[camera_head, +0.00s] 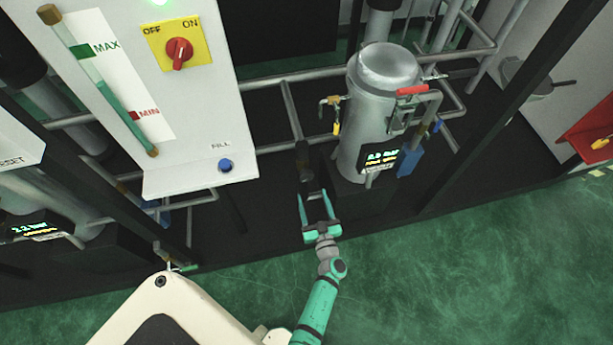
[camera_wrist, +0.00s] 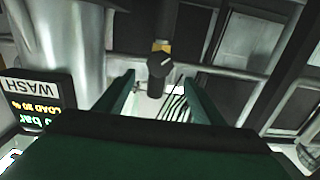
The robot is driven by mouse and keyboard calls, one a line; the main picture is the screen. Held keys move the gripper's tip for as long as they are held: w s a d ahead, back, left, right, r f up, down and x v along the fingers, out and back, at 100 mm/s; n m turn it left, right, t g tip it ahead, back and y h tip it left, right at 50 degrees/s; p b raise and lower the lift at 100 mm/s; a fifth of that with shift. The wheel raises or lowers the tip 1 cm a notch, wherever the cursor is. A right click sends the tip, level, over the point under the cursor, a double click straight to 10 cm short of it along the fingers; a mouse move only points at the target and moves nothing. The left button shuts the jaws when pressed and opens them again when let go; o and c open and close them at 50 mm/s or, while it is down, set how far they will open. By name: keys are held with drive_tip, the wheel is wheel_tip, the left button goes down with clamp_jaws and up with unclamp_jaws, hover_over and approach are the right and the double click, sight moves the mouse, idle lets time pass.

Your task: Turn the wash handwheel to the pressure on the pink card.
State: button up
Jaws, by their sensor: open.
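A dark knob with a pale pointer mark (camera_wrist: 160,66) sits on a brass fitting, seen upside down between my fingers in the wrist view. It seems to be the wash handwheel, and a dark fitting (camera_head: 303,156) beyond my fingers in the head view looks like the same part. My gripper (camera_head: 314,196) is open and empty, its two fingers pointing at the knob; whether they reach around it I cannot tell. A display under a WASH label (camera_wrist: 33,100) stands beside it, inverted and partly cut off. I see no pink card.
A grey vessel (camera_head: 378,110) with a small display (camera_head: 379,157) and a red lever (camera_head: 411,90) stands right of my gripper. A white panel (camera_head: 215,115) with a red switch (camera_head: 179,53) is on the left. Pipes run behind; green floor (camera_head: 450,260) is free in front.

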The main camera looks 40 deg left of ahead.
sight(307, 178)
drive_tip(key=x, duration=1)
drive_tip(key=shift+w, duration=0.1)
drive_tip(key=shift+c, duration=0.4)
drive_tip(key=c, duration=1)
